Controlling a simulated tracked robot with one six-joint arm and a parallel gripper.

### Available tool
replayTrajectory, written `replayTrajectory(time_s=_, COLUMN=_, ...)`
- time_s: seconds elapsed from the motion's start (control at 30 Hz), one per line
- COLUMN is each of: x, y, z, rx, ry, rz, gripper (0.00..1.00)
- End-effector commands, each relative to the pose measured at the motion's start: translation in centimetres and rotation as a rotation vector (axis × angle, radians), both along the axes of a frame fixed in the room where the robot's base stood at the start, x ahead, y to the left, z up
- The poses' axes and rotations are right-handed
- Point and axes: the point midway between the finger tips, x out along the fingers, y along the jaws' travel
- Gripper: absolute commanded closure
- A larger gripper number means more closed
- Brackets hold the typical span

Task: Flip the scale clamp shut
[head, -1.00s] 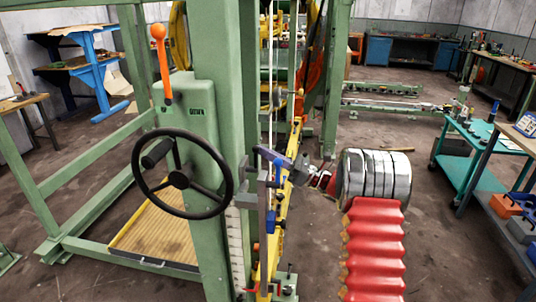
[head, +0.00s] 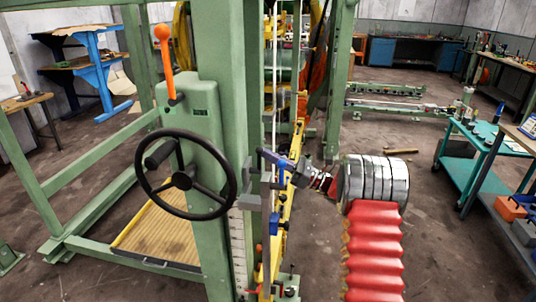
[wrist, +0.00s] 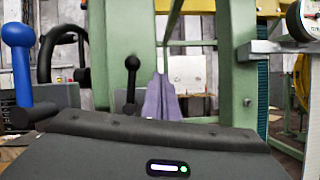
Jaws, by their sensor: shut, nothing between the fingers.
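My gripper (head: 297,147) is shut and empty, left of my arm's silver joint in the head view. Its purple fingers lie together and point forward in the wrist view (wrist: 161,95). In the head view it is beside small grey and blue fittings (head: 270,157) on the green post. A white graduated scale (head: 238,250) runs down the post below them. In the wrist view, a black ball-ended lever (wrist: 132,75) stands just left of the fingers, and a blue ball-ended lever (wrist: 18,45) stands farther left. I cannot tell which fitting is the scale clamp or its position.
A black handwheel (head: 185,182) and an orange-knobbed lever (head: 163,50) are on the green frame left of the post. A yellow rail (head: 283,225) stands close to the gripper. A teal cart (head: 480,145) is at the right. Open floor lies between.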

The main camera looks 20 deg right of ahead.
Motion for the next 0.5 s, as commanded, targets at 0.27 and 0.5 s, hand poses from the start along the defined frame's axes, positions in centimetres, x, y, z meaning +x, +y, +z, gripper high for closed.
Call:
replayTrajectory(time_s=0.27, x=0.1, y=-3.3, z=-1.9, rx=0.0, ry=0.0, rz=-0.002, gripper=1.0)
replayTrajectory(time_s=0.5, x=-0.8, y=-7.2, z=-2.9, rx=0.0, ry=0.0, rz=-0.001, gripper=1.0)
